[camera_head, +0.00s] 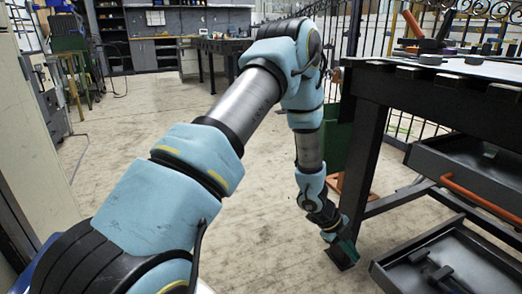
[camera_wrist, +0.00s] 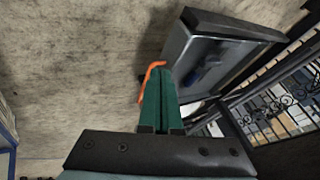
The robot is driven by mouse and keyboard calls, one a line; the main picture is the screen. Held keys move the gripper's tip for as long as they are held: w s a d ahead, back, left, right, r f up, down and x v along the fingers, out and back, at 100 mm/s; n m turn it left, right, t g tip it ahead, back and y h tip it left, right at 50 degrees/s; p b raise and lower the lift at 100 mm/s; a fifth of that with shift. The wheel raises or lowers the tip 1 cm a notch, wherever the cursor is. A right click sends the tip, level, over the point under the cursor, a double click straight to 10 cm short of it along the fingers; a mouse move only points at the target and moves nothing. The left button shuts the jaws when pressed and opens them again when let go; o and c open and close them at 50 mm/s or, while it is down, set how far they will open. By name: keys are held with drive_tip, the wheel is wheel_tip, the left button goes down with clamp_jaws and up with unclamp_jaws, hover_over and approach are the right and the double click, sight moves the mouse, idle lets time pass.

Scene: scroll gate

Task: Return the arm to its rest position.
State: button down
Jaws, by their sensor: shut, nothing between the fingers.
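My arm reaches forward from the bottom left of the head view, bends at the elbow and hangs down. My gripper (camera_head: 344,255) points toward the floor, beside the dark workbench (camera_head: 372,125). In the wrist view my gripper (camera_wrist: 159,80) shows two green fingers pressed together, with nothing between them. An orange curved piece (camera_wrist: 152,70) shows by the fingertips; I cannot tell whether it touches them.
The workbench's lower tray (camera_head: 400,255) and an orange-handled drawer (camera_head: 480,200) are close to the right of my gripper. A black iron fence (camera_head: 340,35) stands behind. A grey cabinet (camera_head: 30,130) is at left. The concrete floor (camera_head: 150,120) between is clear.

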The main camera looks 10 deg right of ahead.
drive_tip(key=w+a+r+n+t+y, duration=0.1)
drive_tip(key=w+a+r+n+t, duration=0.3)
drive_tip(key=w+a+r+n, duration=0.45)
drive_tip(key=w+a+r+n+t+y, duration=0.15)
drive_tip(key=a+r+n, duration=0.25)
drive_tip(key=a, duration=0.4)
drive_tip(key=w+a+r+n+y, duration=0.1)
drive_tip(key=a+r+n+y, duration=0.15)
drive_tip(key=a+n, duration=0.4)
drive_tip(key=w+a+r+n+t+y, duration=0.15)
drive_tip(key=a+r, duration=0.35)
drive_tip(key=a, duration=0.5)
drive_tip(key=s+a+r+n+g, duration=0.3)
drive_tip(key=s+a+r+n, duration=0.3)
drive_tip(key=s+n, duration=0.4)
wheel_tip(320, 180, up, 31)
drive_tip(key=a+p, duration=0.1)
drive_tip(key=p, duration=3.2)
drive_tip(key=shift+w, duration=0.35)
drive_tip(key=shift+a+r, duration=0.1)
